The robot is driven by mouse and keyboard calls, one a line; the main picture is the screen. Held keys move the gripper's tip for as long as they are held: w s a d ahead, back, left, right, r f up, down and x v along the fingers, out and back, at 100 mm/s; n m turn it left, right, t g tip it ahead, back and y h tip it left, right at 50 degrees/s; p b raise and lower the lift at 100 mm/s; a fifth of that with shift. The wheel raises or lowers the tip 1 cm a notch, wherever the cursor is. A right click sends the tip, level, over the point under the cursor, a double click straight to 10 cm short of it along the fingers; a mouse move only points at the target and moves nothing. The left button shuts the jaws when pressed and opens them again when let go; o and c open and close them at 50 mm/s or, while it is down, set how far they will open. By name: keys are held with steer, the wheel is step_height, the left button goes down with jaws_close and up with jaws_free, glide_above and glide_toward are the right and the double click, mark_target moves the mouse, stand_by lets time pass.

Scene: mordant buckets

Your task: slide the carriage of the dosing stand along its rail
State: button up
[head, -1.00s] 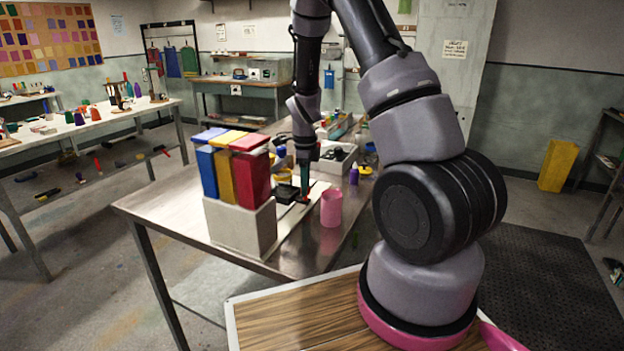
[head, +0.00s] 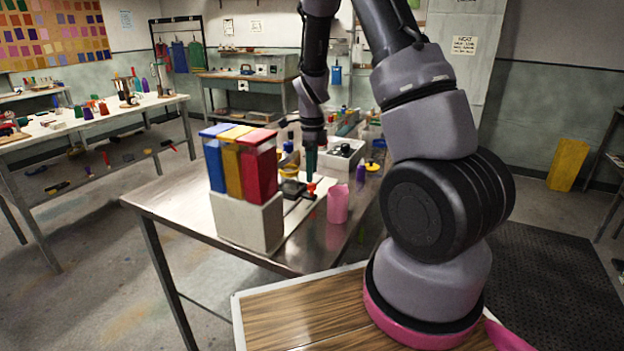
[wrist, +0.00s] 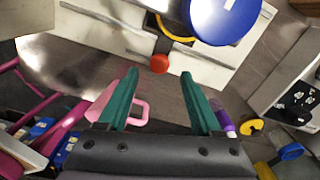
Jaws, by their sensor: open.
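The dosing stand has a white base plate (head: 290,232) and, beside it in the head view, blue, yellow and red hoppers (head: 240,163) on a pale block. Its carriage shows a short dark arm ending in a red knob (wrist: 159,64); the knob also shows in the head view (head: 310,187). A yellow ring (wrist: 174,30) lies behind the knob, partly hidden by a round blue thing (wrist: 225,15). My gripper (wrist: 160,75) has green fingers, open and empty, with the knob just beyond and between their tips. In the head view my gripper (head: 311,176) is just above the knob.
A pink cup (head: 338,204) stands close to the right of my gripper. A purple bottle (head: 361,173) and a pale bin (head: 345,158) with dark items stand farther back. Bare metal table top (head: 170,200) lies left of the hoppers.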

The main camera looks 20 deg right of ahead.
step_height(320, 180, up, 7)
stand_by(0.3)
steer(key=s+r+n+t+y, duration=0.1)
steer(key=s+r+n+t, duration=0.1)
steer(key=s+r+n, duration=0.5)
steer(key=s+r+n+t+y, duration=0.1)
steer(key=s+r+n+t, duration=0.15)
steer(key=r, duration=0.75)
steer(key=s+a+r+n+t, duration=0.1)
steer(key=s+r+n, duration=0.2)
steer(key=s+n, duration=0.2)
steer(key=s+a+r+n+t, duration=0.1)
steer(key=s+r+n, duration=0.3)
steer(key=s, duration=0.5)
steer(key=shift+n+t, duration=0.35)
steer(key=shift+n, duration=0.4)
